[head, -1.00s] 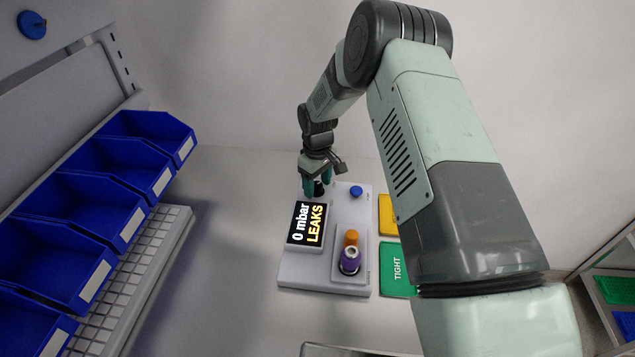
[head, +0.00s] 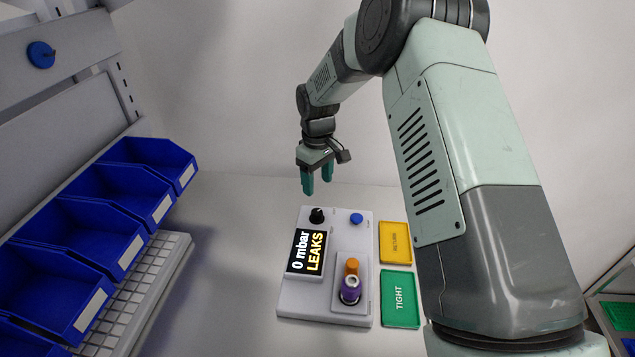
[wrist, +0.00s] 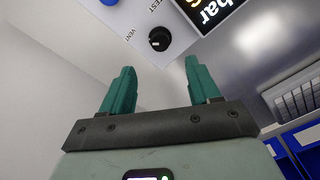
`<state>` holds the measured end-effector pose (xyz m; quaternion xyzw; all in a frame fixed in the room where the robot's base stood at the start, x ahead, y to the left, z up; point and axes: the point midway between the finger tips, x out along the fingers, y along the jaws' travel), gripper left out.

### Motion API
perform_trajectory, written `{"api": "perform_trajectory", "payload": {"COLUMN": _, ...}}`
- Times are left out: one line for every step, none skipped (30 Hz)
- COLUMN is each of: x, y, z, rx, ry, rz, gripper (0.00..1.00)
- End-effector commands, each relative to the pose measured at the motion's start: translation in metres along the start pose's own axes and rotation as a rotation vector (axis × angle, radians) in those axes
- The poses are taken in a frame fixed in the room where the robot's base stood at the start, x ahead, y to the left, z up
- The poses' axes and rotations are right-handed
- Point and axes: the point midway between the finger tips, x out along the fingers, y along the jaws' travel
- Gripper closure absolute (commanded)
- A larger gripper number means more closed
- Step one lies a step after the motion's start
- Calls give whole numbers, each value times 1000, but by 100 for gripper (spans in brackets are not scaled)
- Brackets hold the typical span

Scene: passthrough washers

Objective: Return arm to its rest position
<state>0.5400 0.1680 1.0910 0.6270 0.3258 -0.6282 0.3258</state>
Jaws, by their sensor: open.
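My gripper (head: 317,179) hangs in the air above and behind the tester's far edge, its teal fingers apart with nothing between them. In the wrist view my gripper (wrist: 155,85) is also open and empty, with the black knob (wrist: 159,39) beyond the fingertips, apart from them. The white tester (head: 335,214) stands on the table. Its black knob (head: 317,215) sits near the far left corner, and its display (head: 307,252) reads "0 mbar LEAKS". A purple part (head: 350,290) and an orange part (head: 352,266) stand in its fixture.
A blue button (head: 356,219) is on the tester. A yellow tray (head: 395,243) and a green "TIGHT" tray (head: 400,300) lie to its right. Several blue bins (head: 80,254) line the left, beside a white grid rack (head: 150,272). The table behind the tester is clear.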

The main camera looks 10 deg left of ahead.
Motion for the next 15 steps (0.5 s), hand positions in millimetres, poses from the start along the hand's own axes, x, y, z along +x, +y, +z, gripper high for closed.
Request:
{"api": "perform_trajectory", "payload": {"x": 0, "y": 0, "z": 0, "rx": 0, "ry": 0, "rz": 0, "gripper": 39}}
{"api": "perform_trajectory", "payload": {"x": 0, "y": 0, "z": 0, "rx": 0, "ry": 0, "rz": 0, "gripper": 39}}
{"api": "perform_trajectory", "payload": {"x": 0, "y": 0, "z": 0, "rx": 0, "ry": 0, "rz": 0, "gripper": 39}}
{"api": "perform_trajectory", "payload": {"x": 0, "y": 0, "z": 0, "rx": 0, "ry": 0, "rz": 0, "gripper": 39}}
{"api": "perform_trajectory", "payload": {"x": 0, "y": 0, "z": 0, "rx": 0, "ry": 0, "rz": 0, "gripper": 39}}
{"api": "perform_trajectory", "payload": {"x": 0, "y": 0, "z": 0, "rx": 0, "ry": 0, "rz": 0, "gripper": 39}}
{"api": "perform_trajectory", "payload": {"x": 0, "y": 0, "z": 0, "rx": 0, "ry": 1, "rz": 1, "gripper": 39}}
{"api": "perform_trajectory", "payload": {"x": -2, "y": 0, "z": 0, "rx": 2, "ry": 1, "rz": 2, "gripper": 39}}
{"api": "perform_trajectory", "payload": {"x": -6, "y": 1, "z": 2, "rx": 6, "ry": 4, "rz": 6, "gripper": 39}}
{"api": "perform_trajectory", "payload": {"x": -12, "y": 2, "z": 3, "rx": 11, "ry": 6, "rz": 11, "gripper": 39}}
{"api": "perform_trajectory", "payload": {"x": -20, "y": 3, "z": 5, "rx": 19, "ry": 10, "rz": 17, "gripper": 39}}
{"api": "perform_trajectory", "payload": {"x": -33, "y": 4, "z": 10, "rx": 33, "ry": 15, "rz": 28, "gripper": 39}}
{"api": "perform_trajectory", "payload": {"x": -45, "y": 5, "z": 14, "rx": 46, "ry": 20, "rz": 37, "gripper": 39}}
{"api": "perform_trajectory", "payload": {"x": -58, "y": 6, "z": 20, "rx": 61, "ry": 25, "rz": 48, "gripper": 39}}
{"api": "perform_trajectory", "payload": {"x": -78, "y": 7, "z": 29, "rx": 85, "ry": 33, "rz": 64, "gripper": 39}}
